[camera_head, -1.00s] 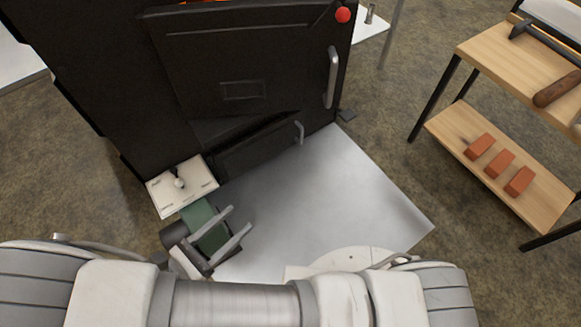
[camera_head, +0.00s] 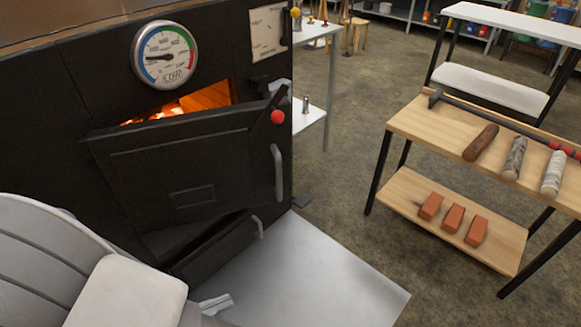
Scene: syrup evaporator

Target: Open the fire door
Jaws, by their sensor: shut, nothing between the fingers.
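The fire door (camera_head: 190,165) is a black panel on the front of the dark evaporator, with a grey vertical handle (camera_head: 278,172) near its right edge. It stands out from the front, and flames (camera_head: 190,103) show in the gap above its top edge. A red knob (camera_head: 278,117) on a dark lever sits at its upper right corner. My gripper (camera_head: 216,304) is at the bottom, below and left of the handle and apart from it. Only its pale fingertips show, close together and empty; my arm hides the rest.
A smaller lower door (camera_head: 215,250) with its own handle (camera_head: 258,227) also stands out. A gauge (camera_head: 165,55) is above the flames. A grey floor plate (camera_head: 300,275) lies in front. A wooden shelf (camera_head: 405,125) with logs and bricks stands right; floor between is free.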

